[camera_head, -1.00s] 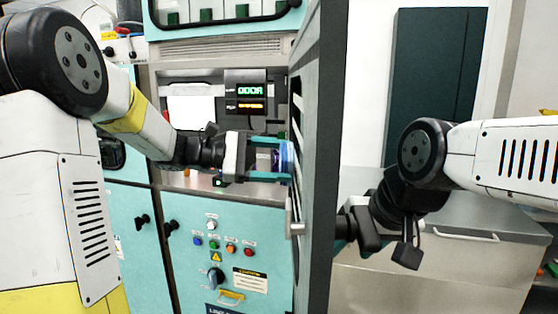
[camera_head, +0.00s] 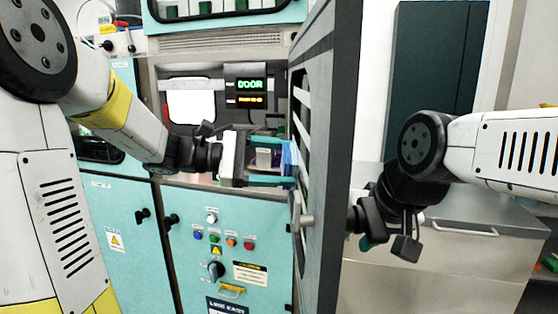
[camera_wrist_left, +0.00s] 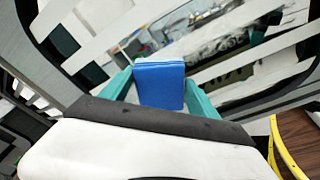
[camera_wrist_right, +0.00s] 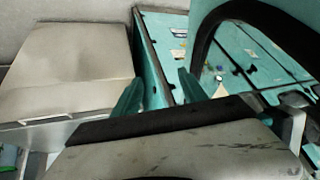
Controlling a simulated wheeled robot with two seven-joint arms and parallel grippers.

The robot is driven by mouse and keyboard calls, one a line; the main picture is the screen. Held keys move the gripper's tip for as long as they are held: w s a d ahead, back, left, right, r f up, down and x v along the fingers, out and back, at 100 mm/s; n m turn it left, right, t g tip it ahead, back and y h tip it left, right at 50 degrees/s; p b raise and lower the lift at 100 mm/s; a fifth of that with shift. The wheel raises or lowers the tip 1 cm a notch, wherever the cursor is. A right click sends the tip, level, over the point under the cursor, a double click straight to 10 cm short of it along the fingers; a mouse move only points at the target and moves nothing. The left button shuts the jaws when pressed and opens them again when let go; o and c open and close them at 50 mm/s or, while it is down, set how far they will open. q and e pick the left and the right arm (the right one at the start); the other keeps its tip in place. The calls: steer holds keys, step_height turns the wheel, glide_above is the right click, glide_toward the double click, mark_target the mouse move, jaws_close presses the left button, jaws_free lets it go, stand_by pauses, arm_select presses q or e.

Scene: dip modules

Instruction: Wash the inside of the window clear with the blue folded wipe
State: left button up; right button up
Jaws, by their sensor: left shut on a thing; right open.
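The blue folded wipe (camera_wrist_left: 158,85) is clamped between the teal fingers of my left gripper (camera_wrist_left: 160,92); in the head view the wipe (camera_head: 288,160) is at the inner side of the open door (camera_head: 328,130). The door's window (camera_wrist_left: 195,50) fills the left wrist view behind the wipe, with broad pale bands and clearer strips between them. The wipe is at or very near the pane; I cannot tell whether it touches. My right gripper (camera_wrist_right: 160,92) is open and empty on the door's other side; its fingertips are largely hidden in the head view.
The teal cabinet (camera_head: 130,230) stands behind, with a lit DOOR display (camera_head: 250,85) and a button panel (camera_head: 225,240). A grey metal counter (camera_head: 440,260) stands right of the door.

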mark_target(304, 185)
arm_select(q)
steer(key=shift+s+d, duration=0.15)
steer(key=shift+s, duration=1.9)
steer(key=shift+s+d, duration=0.15)
steer(key=shift+s, duration=1.85)
steer(key=shift+s+d, duration=0.15)
steer(key=shift+s, duration=1.9)
steer(key=shift+c, duration=0.2)
steer(key=shift+w, duration=0.15)
